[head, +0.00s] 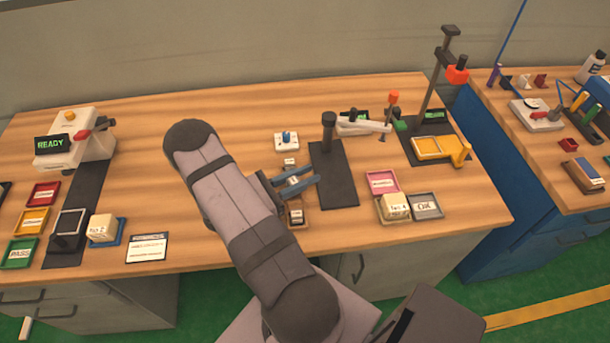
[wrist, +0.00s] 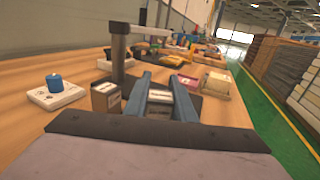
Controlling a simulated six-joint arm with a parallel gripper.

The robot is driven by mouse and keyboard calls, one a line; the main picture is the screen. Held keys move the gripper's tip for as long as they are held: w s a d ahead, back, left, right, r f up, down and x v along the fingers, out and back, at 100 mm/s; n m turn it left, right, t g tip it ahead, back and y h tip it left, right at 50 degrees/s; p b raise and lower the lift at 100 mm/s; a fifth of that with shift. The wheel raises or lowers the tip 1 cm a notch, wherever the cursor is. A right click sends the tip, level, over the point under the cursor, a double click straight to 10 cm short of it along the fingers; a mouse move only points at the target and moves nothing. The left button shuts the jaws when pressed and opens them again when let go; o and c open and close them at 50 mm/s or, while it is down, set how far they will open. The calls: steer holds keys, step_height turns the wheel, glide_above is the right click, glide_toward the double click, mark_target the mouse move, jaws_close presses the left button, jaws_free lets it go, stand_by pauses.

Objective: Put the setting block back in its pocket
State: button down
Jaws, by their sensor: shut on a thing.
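My gripper (head: 295,183) is shut on a small block with a pale label, taken as the setting block (wrist: 160,97). Its blue fingers cover most of the block, and they also show in the wrist view (wrist: 161,98). The block is between the fingers, just left of the dark base plate (head: 334,185) of a post stand (head: 328,135). A small wooden holder (head: 296,224) with a dark, white-labelled piece is just below the gripper in the head view. Another labelled block (wrist: 105,97) stands left of the fingers in the wrist view. I cannot tell which place is the pocket.
A white box with a blue knob (head: 286,142) stands behind the gripper. Pink (head: 382,182) and grey (head: 426,206) trays and a cream block (head: 396,206) are to the right. A card (head: 148,248) lies left; the tabletop between it and my arm is clear.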

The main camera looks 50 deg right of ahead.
mark_target(288, 184)
steer(key=shift+f+b, duration=0.3)
steer(key=shift+f, duration=0.1)
steer(key=shift+f, duration=0.15)
steer(key=c, duration=1.5)
jaws_free()
steer(key=shift+r+p, duration=0.5)
steer(key=shift+r, duration=0.2)
steer(key=b+v, duration=0.3)
steer(key=v, duration=0.7)
steer(key=shift+w+a+f, duration=0.15)
steer(key=shift+a+f, duration=0.05)
steer(key=shift+a, duration=0.2)
steer(key=shift+w+a+r+b, duration=0.1)
steer(key=shift+w+a+b, duration=0.1)
steer(key=shift+a+b, duration=0.3)
